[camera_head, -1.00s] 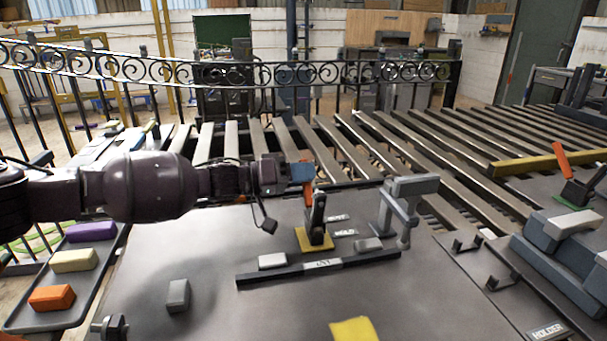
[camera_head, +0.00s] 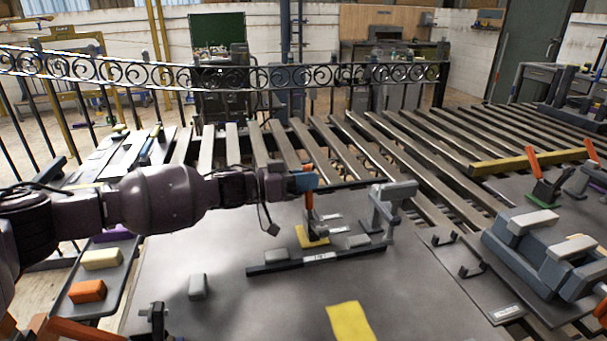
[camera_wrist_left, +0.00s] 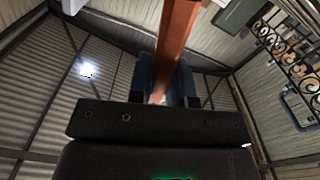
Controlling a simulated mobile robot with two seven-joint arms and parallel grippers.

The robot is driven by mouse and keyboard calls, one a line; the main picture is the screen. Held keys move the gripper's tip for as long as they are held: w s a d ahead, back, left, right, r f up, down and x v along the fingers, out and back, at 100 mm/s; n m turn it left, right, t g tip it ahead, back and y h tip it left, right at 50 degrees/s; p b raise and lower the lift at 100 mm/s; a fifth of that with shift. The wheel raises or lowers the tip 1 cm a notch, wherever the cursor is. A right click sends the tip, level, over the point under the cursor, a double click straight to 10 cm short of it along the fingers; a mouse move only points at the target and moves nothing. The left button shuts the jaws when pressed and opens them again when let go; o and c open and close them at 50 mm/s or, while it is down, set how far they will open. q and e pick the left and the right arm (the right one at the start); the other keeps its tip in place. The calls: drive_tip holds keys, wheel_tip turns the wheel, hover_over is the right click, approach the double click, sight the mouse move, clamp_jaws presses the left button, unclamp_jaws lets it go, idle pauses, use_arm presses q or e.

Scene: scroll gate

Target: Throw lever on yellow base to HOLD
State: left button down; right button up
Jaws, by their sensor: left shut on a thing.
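The lever (camera_head: 310,203) has an orange handle and a dark lower part, and it stands close to upright on its yellow base (camera_head: 304,240). My left gripper (camera_head: 304,183) comes in from the left and is shut on the orange handle near its top. In the left wrist view the orange handle (camera_wrist_left: 176,40) passes between the blue fingers (camera_wrist_left: 145,76). Small pale label plates (camera_head: 339,229) lie right of the base, too small to read now. My right gripper is not in view.
A grey bracket post (camera_head: 384,210) stands just right of the lever, and a dark bar (camera_head: 283,264) runs in front. Another lever with an orange handle on a green base (camera_head: 540,190) is at the right. A yellow sheet (camera_head: 350,322) lies on the clear front tabletop.

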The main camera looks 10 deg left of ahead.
use_arm(q)
drive_tip(key=shift+s+d+r+m, duration=0.1)
drive_tip(key=shift+s+r+m, duration=0.2)
drive_tip(key=shift+m, duration=0.1)
drive_tip(key=shift+f, duration=0.2)
drive_tip(key=c, duration=1)
unclamp_jaws()
drive_tip(key=shift+c, duration=0.2)
drive_tip(key=shift+s, duration=0.1)
drive_tip(key=p+v, duration=0.1)
drive_tip(key=v, duration=0.9)
drive_tip(key=shift+a+p, duration=0.35)
drive_tip(key=shift+p, duration=0.05)
